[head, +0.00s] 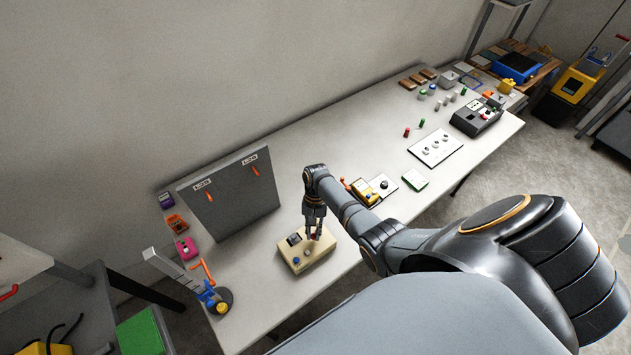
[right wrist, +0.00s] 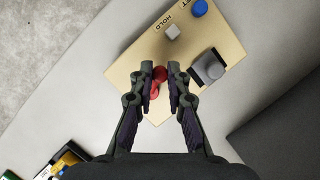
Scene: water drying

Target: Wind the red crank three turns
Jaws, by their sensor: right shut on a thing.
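The beige box (head: 318,257) sits on the table below my right arm. It also shows in the right wrist view (right wrist: 127,72). The red crank (right wrist: 157,76) is at its near edge in the right wrist view, between the fingers of my right gripper (right wrist: 160,73). The right gripper points down and is shut on the crank's red grip. In the head view the right gripper (head: 315,232) covers most of the crank. The crank's pivot is hard to make out. My left gripper is not in view.
The box also carries a blue button (right wrist: 200,8), a small grey button (right wrist: 173,32) by the word HOLD, and a grey knob (right wrist: 212,69) on a dark block. A grey upright panel (head: 235,200) stands behind. A yellow device (head: 365,192) lies to the right.

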